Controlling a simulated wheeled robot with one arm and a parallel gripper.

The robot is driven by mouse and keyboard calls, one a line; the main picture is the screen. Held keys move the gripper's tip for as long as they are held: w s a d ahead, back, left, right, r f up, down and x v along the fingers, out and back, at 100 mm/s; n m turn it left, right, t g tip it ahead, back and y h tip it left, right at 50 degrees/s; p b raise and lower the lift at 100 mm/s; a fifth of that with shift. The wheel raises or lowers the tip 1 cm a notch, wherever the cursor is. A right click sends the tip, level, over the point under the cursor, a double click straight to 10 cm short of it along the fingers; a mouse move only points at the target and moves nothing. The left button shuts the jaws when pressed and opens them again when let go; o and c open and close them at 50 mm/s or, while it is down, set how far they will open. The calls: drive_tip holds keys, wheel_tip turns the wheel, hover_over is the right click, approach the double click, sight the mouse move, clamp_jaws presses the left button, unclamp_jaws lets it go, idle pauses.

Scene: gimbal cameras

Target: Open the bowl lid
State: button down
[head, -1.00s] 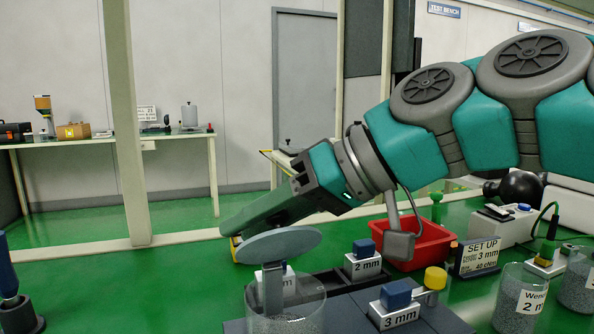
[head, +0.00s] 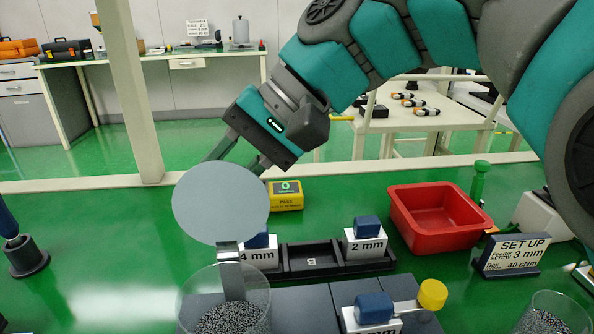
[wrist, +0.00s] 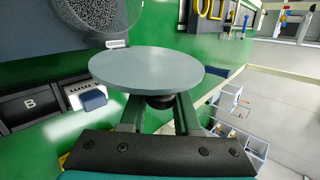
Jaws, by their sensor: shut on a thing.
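The round grey bowl lid (head: 220,203) stands tilted up, its flat face towards the head camera. A metal strip (head: 231,272) runs from it down to the clear glass bowl (head: 258,305), which holds small grey balls and has its mouth uncovered. In the wrist view the lid (wrist: 147,70) covers the fingertips in part. My gripper (wrist: 160,106) is shut on the dark knob (wrist: 160,101) on the lid's other side. In the head view the fingertips are hidden behind the lid. Part of the bowl (wrist: 98,14) shows at the wrist view's top.
Blocks marked 4 mm (head: 258,257) and 2 mm (head: 365,247) sit at a black tray (head: 310,256), right of the bowl. Behind are a yellow box (head: 286,197) and a red bin (head: 436,216). A blue-handled tool (head: 24,255) stands at left. Green bench is clear between.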

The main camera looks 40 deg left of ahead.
drive_tip(key=shift+w+a+f+h, duration=0.1)
drive_tip(key=shift+a+f+h, duration=0.05)
drive_tip(key=shift+f+h, duration=0.15)
drive_tip(key=shift+m, duration=0.3)
drive_tip(key=c, duration=0.6)
unclamp_jaws()
drive_tip(key=shift+r, duration=0.1)
